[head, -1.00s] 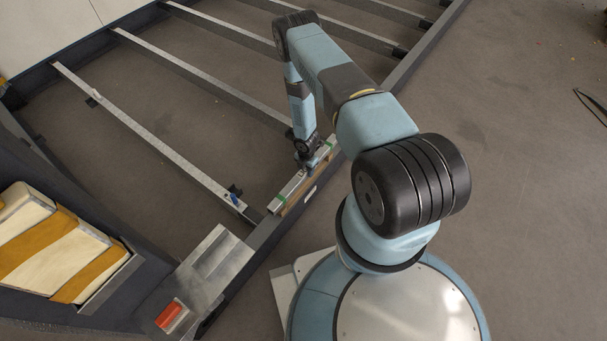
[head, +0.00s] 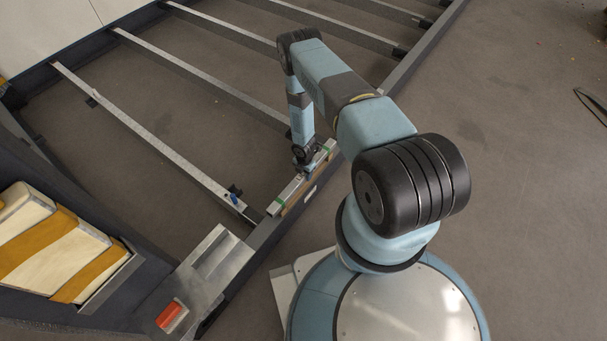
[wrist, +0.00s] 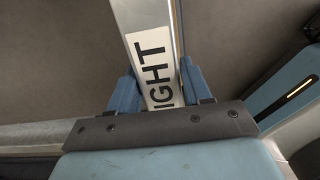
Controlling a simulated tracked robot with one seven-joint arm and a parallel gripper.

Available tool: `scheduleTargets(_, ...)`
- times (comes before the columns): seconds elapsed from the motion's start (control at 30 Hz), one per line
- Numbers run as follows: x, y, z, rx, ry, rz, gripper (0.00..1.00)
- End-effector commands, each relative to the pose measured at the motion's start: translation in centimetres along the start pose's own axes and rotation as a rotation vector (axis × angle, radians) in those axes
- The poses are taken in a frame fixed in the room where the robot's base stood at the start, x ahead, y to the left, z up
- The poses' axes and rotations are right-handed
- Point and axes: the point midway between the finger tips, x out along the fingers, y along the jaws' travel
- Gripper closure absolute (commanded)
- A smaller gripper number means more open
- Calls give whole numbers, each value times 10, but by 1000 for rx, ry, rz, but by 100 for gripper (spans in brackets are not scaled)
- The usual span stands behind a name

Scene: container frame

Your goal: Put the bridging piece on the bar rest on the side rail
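The bridging piece (head: 288,192) is a long silver bar, lying lengthwise along the side rail (head: 264,236). In the wrist view the bar (wrist: 159,70) has a white label reading "IGHT". The bar rest is a brown strip with green marks (head: 281,200) near each end, mostly covered by the bar. The bar appears to lie on it or just above; I cannot tell which. My gripper (head: 304,170) points down at the bar's middle. In the wrist view its blue fingers (wrist: 160,88) stand close against both sides of the bar.
Several grey crossbars (head: 155,140) run from the side rail to the far side of the frame. A striped block (head: 55,245) and red part (head: 170,315) are at lower left. Right floor is mostly clear.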

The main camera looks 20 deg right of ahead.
Motion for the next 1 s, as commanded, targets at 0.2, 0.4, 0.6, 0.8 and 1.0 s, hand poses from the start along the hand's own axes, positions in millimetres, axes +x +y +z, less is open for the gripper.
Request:
scheduleTargets(0.2, 0, 0, 0, 0, 0, 0, 30)
scheduleTargets(0.4, 0, 0, 0, -1, 0, 0, 27)
scheduleTargets(0.6, -6, 0, 0, -1, 0, -1, 27)
scheduleTargets(0.8, -33, 1, 0, -2, -1, 0, 27)
scheduleTargets(1.0, -67, 1, 0, -2, -1, 0, 27)
